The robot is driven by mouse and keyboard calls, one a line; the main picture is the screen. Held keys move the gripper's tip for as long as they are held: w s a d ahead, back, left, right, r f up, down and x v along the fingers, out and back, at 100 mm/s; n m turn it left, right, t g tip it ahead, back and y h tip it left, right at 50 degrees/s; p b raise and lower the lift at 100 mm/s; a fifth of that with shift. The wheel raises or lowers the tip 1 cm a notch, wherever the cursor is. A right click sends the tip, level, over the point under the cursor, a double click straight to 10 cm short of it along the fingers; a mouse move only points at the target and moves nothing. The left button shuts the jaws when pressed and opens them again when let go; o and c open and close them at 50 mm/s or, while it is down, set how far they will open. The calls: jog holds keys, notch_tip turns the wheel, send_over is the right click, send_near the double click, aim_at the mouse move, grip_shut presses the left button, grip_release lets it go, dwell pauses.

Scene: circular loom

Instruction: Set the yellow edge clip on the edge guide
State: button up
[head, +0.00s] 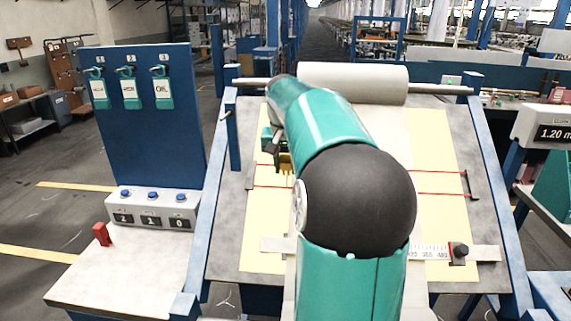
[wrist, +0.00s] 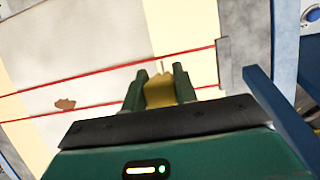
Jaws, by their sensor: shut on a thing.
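The yellow edge clip (wrist: 159,92) sits between the two green fingers of my gripper (wrist: 158,80) in the wrist view. My gripper is shut on it. In the head view the clip (head: 285,163) shows just left of my black arm joint, over the left part of the sloped board. The edge guide is hard to identify. A light grey metal strip (wrist: 223,55) at the cloth's edge, where the upper red line ends, may be it. That strip is ahead and to the right of the clip in the wrist view. I cannot tell whether the clip touches anything.
Two red lines cross the pale cloth (wrist: 100,45), which has a brown patch (wrist: 65,104). A ruler bar (head: 430,252) with a black knob (head: 459,251) lies low on the board. A blue post (wrist: 287,115) stands right of my gripper. A blue tag panel (head: 140,120) stands left.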

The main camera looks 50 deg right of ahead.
aim_at(286, 170)
jog(key=shift+w+d+f, duration=0.3)
jog(key=shift+d+f, duration=0.05)
jog(key=shift+f, duration=0.35)
jog(key=shift+w+d+f, duration=0.3)
jog(key=shift+d+f, duration=0.05)
jog(key=shift+f, duration=0.3)
dwell(0.3)
jog(key=o, duration=1.2)
jog(key=shift+c, duration=0.2)
jog(key=v, duration=1.3)
jog(key=shift+a+r, duration=0.15)
jog(key=shift+r, duration=0.2)
